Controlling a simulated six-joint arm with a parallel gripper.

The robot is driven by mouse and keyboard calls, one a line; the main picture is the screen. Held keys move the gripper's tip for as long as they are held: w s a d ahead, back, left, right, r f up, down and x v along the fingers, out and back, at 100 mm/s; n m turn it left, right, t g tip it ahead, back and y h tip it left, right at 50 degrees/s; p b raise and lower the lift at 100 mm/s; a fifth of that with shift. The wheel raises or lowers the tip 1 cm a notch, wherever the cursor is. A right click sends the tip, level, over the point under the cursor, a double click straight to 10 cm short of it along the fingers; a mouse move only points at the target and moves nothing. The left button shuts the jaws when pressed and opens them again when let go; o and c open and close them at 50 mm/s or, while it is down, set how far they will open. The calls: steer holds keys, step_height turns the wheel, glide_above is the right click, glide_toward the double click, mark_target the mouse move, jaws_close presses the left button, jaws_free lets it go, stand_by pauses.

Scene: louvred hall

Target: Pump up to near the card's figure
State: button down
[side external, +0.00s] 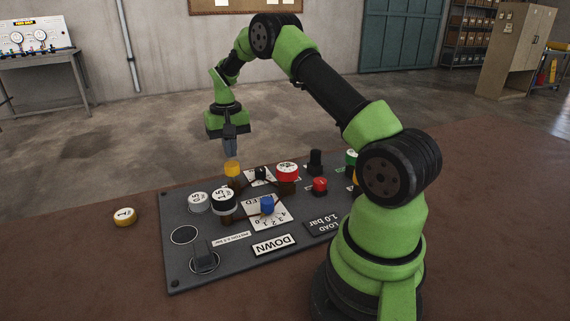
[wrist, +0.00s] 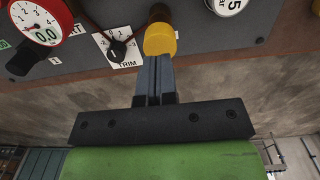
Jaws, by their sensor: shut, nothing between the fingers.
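My gripper (side external: 230,153) is shut and empty, pointing down over the yellow-capped plunger (side external: 232,168) on the panel (side external: 180,262). In the wrist view the closed fingertips (wrist: 158,58) are at the yellow cap (wrist: 160,40); I cannot tell whether they touch it. The red-rimmed gauge (side external: 288,169) stands beside the plunger. In the wrist view the gauge face (wrist: 40,22) reads 0.0. A dark card (side external: 323,224) reads "LOAD 1.0 bar", upside down in the side view.
A loose yellow-rimmed disc (side external: 125,216) lies left on the table.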

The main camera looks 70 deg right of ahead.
mark_target(231, 164)
steer(key=shift+f, duration=0.1)
steer(key=shift+f, duration=2.3)
steer(key=shift+r, duration=1.2)
